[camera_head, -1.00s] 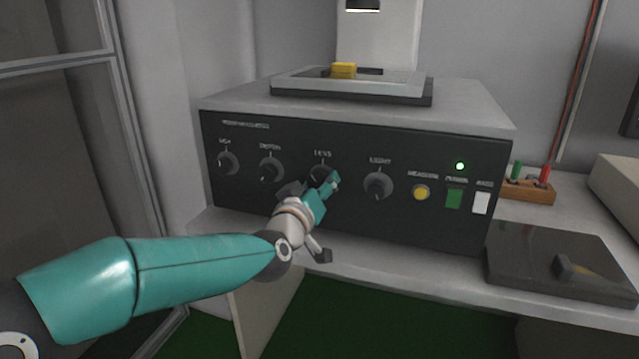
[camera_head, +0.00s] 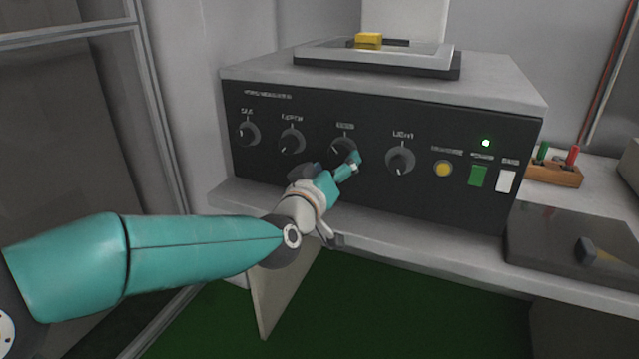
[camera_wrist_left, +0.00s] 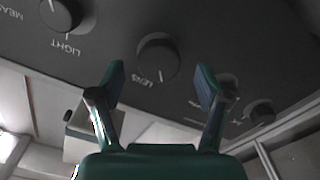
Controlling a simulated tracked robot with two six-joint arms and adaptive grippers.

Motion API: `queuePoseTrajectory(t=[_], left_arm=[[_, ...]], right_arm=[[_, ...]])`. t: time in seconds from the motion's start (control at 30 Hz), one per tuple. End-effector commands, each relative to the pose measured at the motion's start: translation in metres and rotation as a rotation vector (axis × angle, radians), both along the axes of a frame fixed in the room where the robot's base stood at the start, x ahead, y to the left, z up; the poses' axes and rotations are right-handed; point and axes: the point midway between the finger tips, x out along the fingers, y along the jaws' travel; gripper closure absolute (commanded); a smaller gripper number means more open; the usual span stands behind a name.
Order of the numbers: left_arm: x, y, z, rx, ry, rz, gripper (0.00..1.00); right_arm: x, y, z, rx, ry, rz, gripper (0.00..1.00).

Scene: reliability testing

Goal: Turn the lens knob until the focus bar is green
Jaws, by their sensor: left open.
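The lens knob (camera_head: 342,147) is a round dark knob with a pale pointer line, on the black front panel of a grey instrument (camera_head: 300,170). In the left wrist view the lens knob (camera_wrist_left: 157,57) stands beyond my left fingertips, roughly between them, with no visible contact. My left gripper (camera_head: 350,165) is open at the lower edge of this knob in the head view and hides a little of it. Its two teal fingers are spread apart in the left wrist view (camera_wrist_left: 159,85). No focus bar shows in these views. My right gripper is out of view.
A depth knob (camera_head: 291,141) and a light knob (camera_head: 400,159) flank the lens knob closely. A yellow button (camera_head: 443,169), green switch (camera_head: 478,176) and white switch (camera_head: 506,181) lie further right. A yellow block (camera_head: 368,39) sits on top. A dark tray (camera_head: 540,235) lies at right.

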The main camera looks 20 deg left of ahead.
Motion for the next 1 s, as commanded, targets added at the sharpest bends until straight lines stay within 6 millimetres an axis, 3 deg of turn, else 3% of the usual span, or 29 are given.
queuePoseTrajectory(t=[0.2,0.4,0.6,1.0], left_arm=[[-0.046,0.002,0.001,0.0,-0.001,0.0,0.24],[-0.075,0.003,0.0,0.0,-0.001,0.0,0.24],[-0.084,0.003,-0.001,0.001,0.0,0.001,0.24],[-0.084,0.003,-0.001,0.001,0.0,0.001,0.24]], right_arm=[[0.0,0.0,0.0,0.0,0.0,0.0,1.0],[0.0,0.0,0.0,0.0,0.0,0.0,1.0],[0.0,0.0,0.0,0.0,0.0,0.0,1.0],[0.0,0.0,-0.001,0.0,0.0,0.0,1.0]])
